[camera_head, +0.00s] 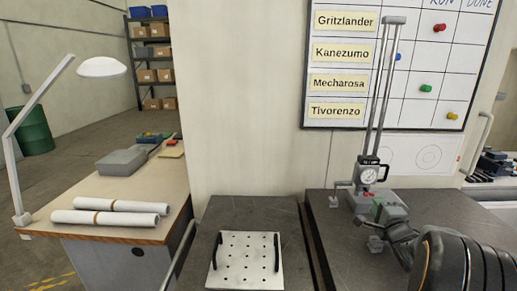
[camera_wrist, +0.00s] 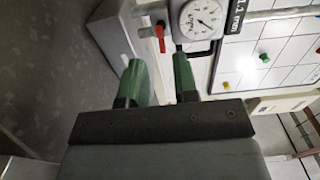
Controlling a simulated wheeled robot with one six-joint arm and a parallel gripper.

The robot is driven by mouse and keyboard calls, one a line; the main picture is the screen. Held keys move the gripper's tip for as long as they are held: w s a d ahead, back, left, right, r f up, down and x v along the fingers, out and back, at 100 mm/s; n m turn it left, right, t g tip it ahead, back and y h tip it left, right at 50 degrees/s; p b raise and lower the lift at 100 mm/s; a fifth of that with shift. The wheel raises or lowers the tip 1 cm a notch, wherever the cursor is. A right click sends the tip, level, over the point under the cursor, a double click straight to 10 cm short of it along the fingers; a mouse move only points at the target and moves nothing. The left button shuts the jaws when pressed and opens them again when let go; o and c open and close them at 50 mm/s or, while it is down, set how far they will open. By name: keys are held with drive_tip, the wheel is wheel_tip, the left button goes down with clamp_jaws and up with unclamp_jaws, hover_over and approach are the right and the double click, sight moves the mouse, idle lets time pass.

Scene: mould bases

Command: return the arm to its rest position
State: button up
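My gripper (camera_head: 378,207) reaches in from the lower right of the head view, low in front of a height gauge (camera_head: 368,175) with a round dial and two tall columns. In the wrist view my gripper (camera_wrist: 158,63) shows two green fingers spread apart with a gap between them and nothing held. The gauge's dial (camera_wrist: 201,18) and a red lever (camera_wrist: 160,36) lie just beyond the fingertips. Whether a finger touches the gauge cannot be told. My dark arm hides part of the right-hand table.
The gauge stands on a dark table (camera_head: 335,255). A perforated plate with two black handles (camera_head: 245,245) lies on the middle table. Rolled sheets (camera_head: 105,218) and a lamp (camera_head: 100,67) are on the left bench. A whiteboard (camera_head: 400,60) hangs behind the gauge.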

drive_tip(key=s+a+n+g, duration=0.1)
drive_tip(key=a+n+g, duration=0.1)
drive_tip(key=a, duration=0.1)
drive_tip(key=s+a+n+g+h, duration=0.1)
drive_tip(key=s+a+n+g, duration=0.1)
drive_tip(key=a, duration=0.2)
drive_tip(key=s+a+r+n+g, duration=0.1)
drive_tip(key=a+n+g, duration=0.1)
drive_tip(key=a+n, duration=0.1)
drive_tip(key=shift+s+a+h+p, duration=0.15)
drive_tip(key=shift+a+h+p, duration=0.25)
drive_tip(key=s+a+f+n+g+y, duration=0.2)
drive_tip(key=s+a+n+g, duration=0.2)
drive_tip(key=s+a+n, duration=0.2)
drive_tip(key=s+a+f+n+g+y, duration=0.2)
drive_tip(key=s+a+n, duration=0.4)
drive_tip(key=s+a, duration=0.3)
drive_tip(key=shift+s+f+n+g, duration=0.3)
drive_tip(key=shift+s+f+g, duration=0.05)
drive_tip(key=shift+s+g, duration=0.6)
